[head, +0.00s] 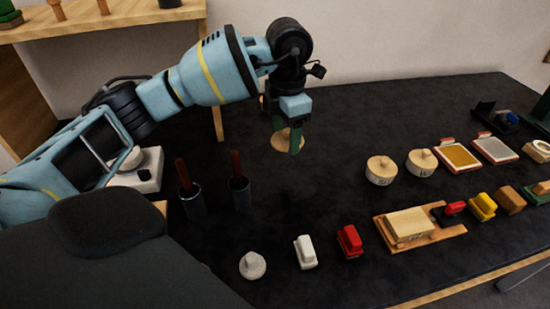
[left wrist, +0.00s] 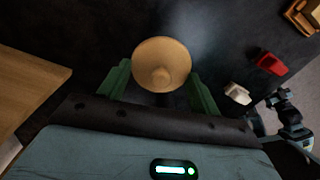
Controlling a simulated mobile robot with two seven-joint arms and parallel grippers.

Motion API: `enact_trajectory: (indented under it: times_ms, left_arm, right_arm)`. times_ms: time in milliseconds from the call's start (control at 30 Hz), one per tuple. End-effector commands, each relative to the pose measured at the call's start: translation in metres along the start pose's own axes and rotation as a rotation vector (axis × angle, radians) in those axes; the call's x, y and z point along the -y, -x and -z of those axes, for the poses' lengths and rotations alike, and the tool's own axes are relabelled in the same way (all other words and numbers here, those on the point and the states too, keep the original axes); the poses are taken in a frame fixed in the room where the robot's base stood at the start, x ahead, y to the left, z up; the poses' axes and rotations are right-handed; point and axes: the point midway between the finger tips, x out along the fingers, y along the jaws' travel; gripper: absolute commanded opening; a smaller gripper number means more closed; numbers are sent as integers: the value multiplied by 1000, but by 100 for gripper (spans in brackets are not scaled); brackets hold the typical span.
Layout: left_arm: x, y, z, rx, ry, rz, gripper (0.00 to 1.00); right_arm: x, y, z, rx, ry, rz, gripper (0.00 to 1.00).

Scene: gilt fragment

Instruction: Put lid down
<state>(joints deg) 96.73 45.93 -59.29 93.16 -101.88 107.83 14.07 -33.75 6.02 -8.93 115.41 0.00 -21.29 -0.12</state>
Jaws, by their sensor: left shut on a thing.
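My left gripper (head: 287,135) is shut on a round tan wooden lid (head: 285,142) and holds it above the dark table. In the left wrist view the lid (left wrist: 161,58) shows its round face and central knob, between the green fingers of the left gripper (left wrist: 161,85). Two round pale wooden pots with knobbed tops stand right of the gripper, a left one (head: 381,171) and a right one (head: 421,163). Part of a blue and black arm, seemingly my right one (left wrist: 290,115), shows at the right edge of the left wrist view; its jaws cannot be made out.
Two dark cups with handled tools (head: 191,197) stand under my left arm. A grey knobbed piece (head: 252,266), a white block (head: 305,252) and a red block (head: 349,241) stand near the front. A wooden tray (head: 452,236) and several pads lie right. The table's middle is clear.

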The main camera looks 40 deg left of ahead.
Motion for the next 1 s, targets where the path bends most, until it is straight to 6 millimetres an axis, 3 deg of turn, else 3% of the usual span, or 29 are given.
enact_trajectory:
  times_ms: [300, 500, 633, 867, 1000]
  left_arm:
    - [-37, 2, -3, 0, 743, 0, 42]
    - [-51, 2, -2, 1, 1064, 0, 42]
    - [-56, 1, -2, 1, 1167, -1, 42]
    - [-57, 0, -2, 1, 1199, -2, 42]
    - [-57, -18, -1, -2, 1198, -3, 42]
  right_arm:
    - [0, 0, 1, -2, 0, 0, 36]
    - [0, 0, 1, -3, 0, -1, 36]
    - [0, 0, 1, -3, 0, -1, 36]
    - [0, 0, 1, -2, 0, -1, 36]
    - [0, 0, 0, -1, 0, 0, 36]
